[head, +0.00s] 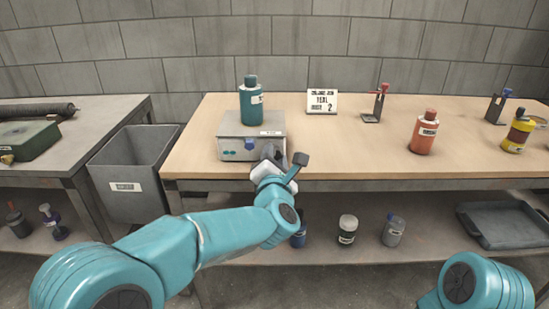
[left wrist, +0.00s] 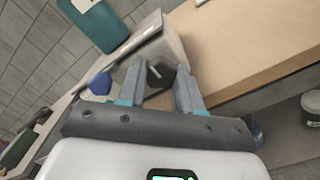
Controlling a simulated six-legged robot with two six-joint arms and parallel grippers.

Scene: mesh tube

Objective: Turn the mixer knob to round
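The mixer (head: 235,130) is a grey metal box near the table's front edge, with a teal bottle (head: 251,100) standing on it. A blue knob (head: 249,144) is on its front; it also shows in the left wrist view (left wrist: 100,84). A dark knob (left wrist: 160,72) is on the front, right of the blue one. My left gripper (left wrist: 159,88) is open, its fingers either side of the dark knob; I cannot tell if they touch it. In the head view the left gripper (head: 274,156) covers the mixer's front right corner. Knob markings are unreadable. My right gripper is out of view.
A placard (head: 322,103), a red bottle (head: 424,133), a yellow bottle (head: 518,132) and small stands are on the table (head: 350,160). A grey bin (head: 130,180) is left of it. Bottles and a tray (head: 508,226) sit on the lower shelf. The table's middle is clear.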

